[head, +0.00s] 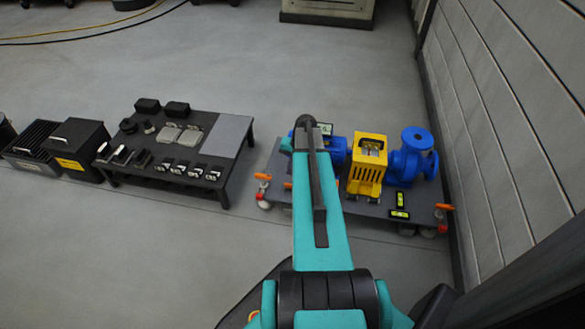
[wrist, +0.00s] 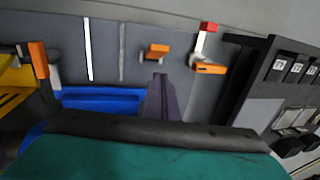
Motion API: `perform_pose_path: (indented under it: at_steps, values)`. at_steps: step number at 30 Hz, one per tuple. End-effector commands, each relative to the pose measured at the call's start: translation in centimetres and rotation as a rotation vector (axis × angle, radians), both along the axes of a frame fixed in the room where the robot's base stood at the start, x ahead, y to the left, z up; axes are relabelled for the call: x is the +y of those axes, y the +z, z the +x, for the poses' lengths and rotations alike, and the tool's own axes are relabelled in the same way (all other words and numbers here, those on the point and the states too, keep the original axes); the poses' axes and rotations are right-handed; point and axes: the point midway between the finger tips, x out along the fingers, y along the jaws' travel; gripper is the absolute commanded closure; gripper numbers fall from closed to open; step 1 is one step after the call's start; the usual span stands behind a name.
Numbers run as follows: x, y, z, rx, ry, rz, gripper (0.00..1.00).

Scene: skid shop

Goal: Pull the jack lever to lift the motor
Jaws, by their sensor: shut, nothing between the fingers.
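The blue motor (head: 338,151) sits on the dark skid plate (head: 375,207), left of a yellow guard (head: 364,185). My arm partly hides it in the head view. In the wrist view its blue body (wrist: 98,100) shows at lower left. Several orange handles show; one orange lever (wrist: 155,49) lies just beyond the tip of my gripper (wrist: 160,78). Another orange handle (wrist: 208,68) is to its right, and a third (wrist: 39,60) at far left. I cannot tell which is the jack lever. My gripper is shut and empty; my arm hides it in the head view.
A blue pump (head: 412,160) stands right of the guard. A green level (head: 399,213) lies near the plate's front edge. A black table (head: 228,135) with parts stands close on the left, with black cases (head: 78,145) beyond. A panelled wall (head: 510,110) is at right.

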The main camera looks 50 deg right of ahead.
Motion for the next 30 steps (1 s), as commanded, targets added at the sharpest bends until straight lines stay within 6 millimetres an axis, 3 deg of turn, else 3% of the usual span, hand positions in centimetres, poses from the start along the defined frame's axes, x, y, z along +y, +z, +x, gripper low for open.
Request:
perform_pose_path:
  at_steps: [6, 24, 30]
  values:
    - [0.0, 1.6, 0.0, 0.0, 0.0, 0.0, 1.0]
    - [0.0, 1.7, 0.0, 0.0, 0.001, 0.0, 1.0]
    - [1.2, 2.7, 1.0, 0.001, 0.024, 0.002, 1.0]
